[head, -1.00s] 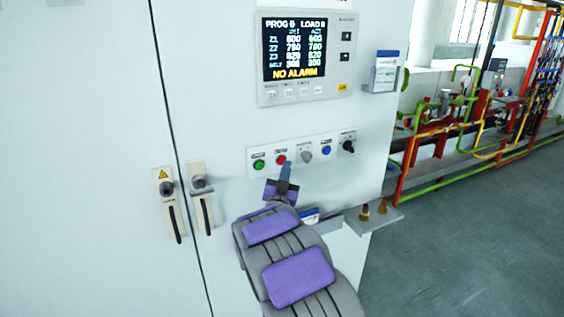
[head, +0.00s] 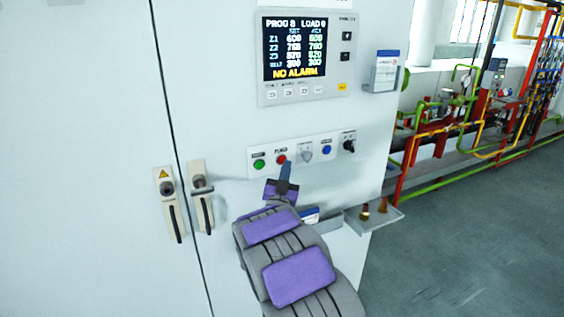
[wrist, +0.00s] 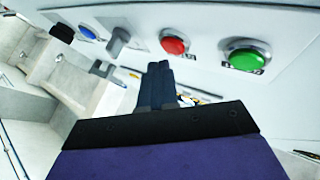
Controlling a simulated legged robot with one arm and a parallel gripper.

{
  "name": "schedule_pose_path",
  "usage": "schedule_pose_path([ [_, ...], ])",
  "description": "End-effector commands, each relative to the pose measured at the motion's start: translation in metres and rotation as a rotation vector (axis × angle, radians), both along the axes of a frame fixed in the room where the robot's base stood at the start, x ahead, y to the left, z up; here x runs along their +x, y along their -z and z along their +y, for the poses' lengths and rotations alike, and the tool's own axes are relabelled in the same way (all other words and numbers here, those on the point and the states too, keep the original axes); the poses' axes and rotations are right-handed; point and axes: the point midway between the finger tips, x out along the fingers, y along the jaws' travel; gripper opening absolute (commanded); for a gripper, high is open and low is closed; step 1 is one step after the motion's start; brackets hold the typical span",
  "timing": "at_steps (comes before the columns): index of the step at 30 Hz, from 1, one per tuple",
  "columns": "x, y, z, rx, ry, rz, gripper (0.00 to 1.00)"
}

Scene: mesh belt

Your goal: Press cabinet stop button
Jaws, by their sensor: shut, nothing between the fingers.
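The red button (head: 281,160) sits on the control strip (head: 252,172) of the pale cabinet, just right of the green button (head: 259,164). My gripper (head: 286,166) is shut and empty, its fingertips just below and slightly right of the red button in the head view. In the wrist view the shut fingers (wrist: 160,70) point toward the panel, with the red button (wrist: 174,43) beyond their tips and the green button (wrist: 246,55) to the right. A gap shows between the tips and the red button in the wrist view; whether they touch the panel I cannot tell.
A grey selector knob (head: 306,152), a blue button (head: 327,149) and a black switch (head: 349,146) continue the strip rightward. A display (head: 295,48) reads NO ALARM above. Two door handles (head: 203,208) are at left. A small shelf (head: 385,215) juts out lower right.

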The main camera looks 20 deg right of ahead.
Motion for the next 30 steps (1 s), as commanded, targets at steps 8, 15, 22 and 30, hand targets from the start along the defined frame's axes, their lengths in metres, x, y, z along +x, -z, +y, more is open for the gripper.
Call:
schedule_pose_path([
  [8, 0.0001, 0.0001, 0.0, 0.0, 0.0, 0.0, 0.0],
  [15, 0.0001, 0.0001, 0.0, 0.0, 0.0, 0.0, 0.0],
  [22, 0.0017, -0.0003, 0.0, 0.0, 0.0, 0.0, 0.0],
  [30, 0.0073, -0.0009, 0.0001, -0.001, 0.001, 0.002, 0.0],
])
